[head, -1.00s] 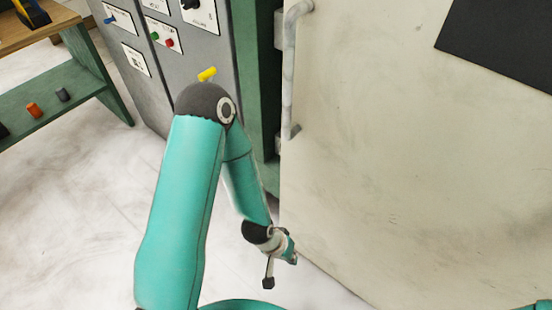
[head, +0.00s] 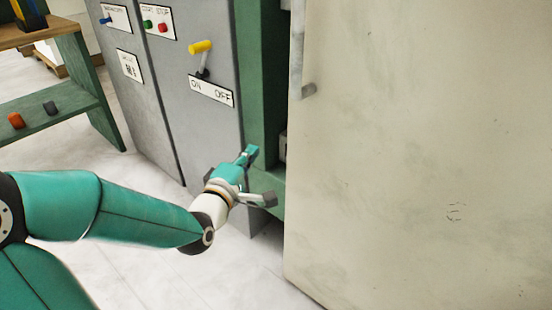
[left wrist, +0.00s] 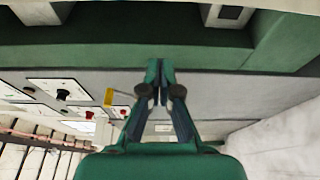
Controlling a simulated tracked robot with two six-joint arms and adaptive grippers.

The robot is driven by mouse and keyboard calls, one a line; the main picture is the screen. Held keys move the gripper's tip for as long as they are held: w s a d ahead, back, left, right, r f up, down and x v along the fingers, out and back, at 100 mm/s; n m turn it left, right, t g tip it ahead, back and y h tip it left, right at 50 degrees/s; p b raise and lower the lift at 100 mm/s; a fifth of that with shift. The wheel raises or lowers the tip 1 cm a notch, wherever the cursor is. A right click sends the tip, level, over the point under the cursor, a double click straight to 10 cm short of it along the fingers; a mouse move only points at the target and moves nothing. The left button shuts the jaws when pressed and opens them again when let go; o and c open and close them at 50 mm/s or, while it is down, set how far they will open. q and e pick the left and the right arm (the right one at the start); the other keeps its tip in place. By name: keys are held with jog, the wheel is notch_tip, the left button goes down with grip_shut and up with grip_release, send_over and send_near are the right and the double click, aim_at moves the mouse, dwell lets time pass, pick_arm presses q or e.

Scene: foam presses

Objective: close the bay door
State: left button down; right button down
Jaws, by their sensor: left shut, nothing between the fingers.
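The bay door (head: 420,150) is a large cream panel filling the right of the head view. Its left edge stands apart from the green frame (head: 262,95), with a dark gap between them, so it looks ajar. A grey bar handle (head: 298,55) runs down near that edge. My left gripper (head: 251,153) is shut and empty, low in front of the green frame and left of the door edge, apart from the handle. In the left wrist view its fingertips (left wrist: 160,68) meet, with green frame and grey panel behind. My right gripper is not in view.
A grey control cabinet (head: 205,130) with a yellow lever (head: 201,47) and coloured buttons stands left of the frame. A green bench (head: 75,100) with small parts is at far left. Pale floor (head: 150,265) lies open below my arm.

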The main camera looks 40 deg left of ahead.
pick_arm(q)
jog(key=w+d, duration=0.1)
jog(key=w, duration=0.8)
jog(key=shift+d, duration=0.15)
jog(key=shift+w+r, duration=0.1)
